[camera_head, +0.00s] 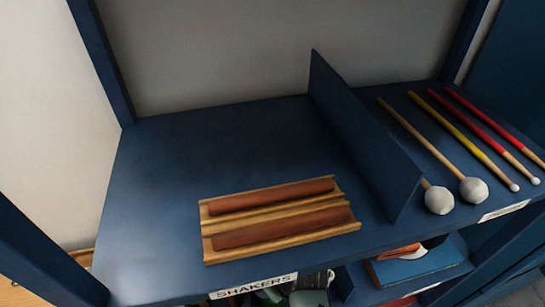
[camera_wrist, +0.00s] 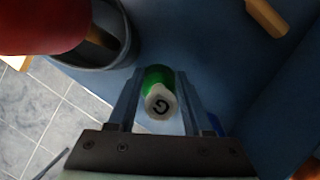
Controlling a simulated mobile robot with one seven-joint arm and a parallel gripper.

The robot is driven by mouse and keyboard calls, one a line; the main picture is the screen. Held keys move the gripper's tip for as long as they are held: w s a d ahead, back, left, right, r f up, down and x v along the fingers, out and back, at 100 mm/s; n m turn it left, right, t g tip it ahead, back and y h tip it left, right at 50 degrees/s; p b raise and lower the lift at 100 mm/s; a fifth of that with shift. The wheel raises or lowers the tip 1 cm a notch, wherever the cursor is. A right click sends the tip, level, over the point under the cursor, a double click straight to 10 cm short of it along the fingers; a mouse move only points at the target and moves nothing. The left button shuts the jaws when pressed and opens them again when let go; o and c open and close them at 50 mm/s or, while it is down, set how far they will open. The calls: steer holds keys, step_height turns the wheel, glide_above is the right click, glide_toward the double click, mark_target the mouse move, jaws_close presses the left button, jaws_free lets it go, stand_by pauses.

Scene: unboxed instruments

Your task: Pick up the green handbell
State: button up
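The green handbell (camera_wrist: 158,78) shows in the wrist view, end-on, with a white end (camera_wrist: 160,103) marked with a dark letter that looks like G. My gripper (camera_wrist: 159,78) has one finger on each side of it. The fingers stand apart, and narrow gaps seem to show beside the white end. Whether the fingertips touch the green part is hard to tell. The rest of the bell is hidden below its end. Neither the bell nor my gripper is in the head view.
In the wrist view, a dark round container (camera_wrist: 118,55) with a red object (camera_wrist: 45,22) is close at the left, and a wooden piece (camera_wrist: 266,17) lies at the upper right. The head view shows a wooden tray (camera_head: 282,219), an upright divider (camera_head: 360,135) and mallets (camera_head: 472,190) on a blue shelf.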

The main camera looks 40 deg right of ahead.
jaws_close()
stand_by(1.2)
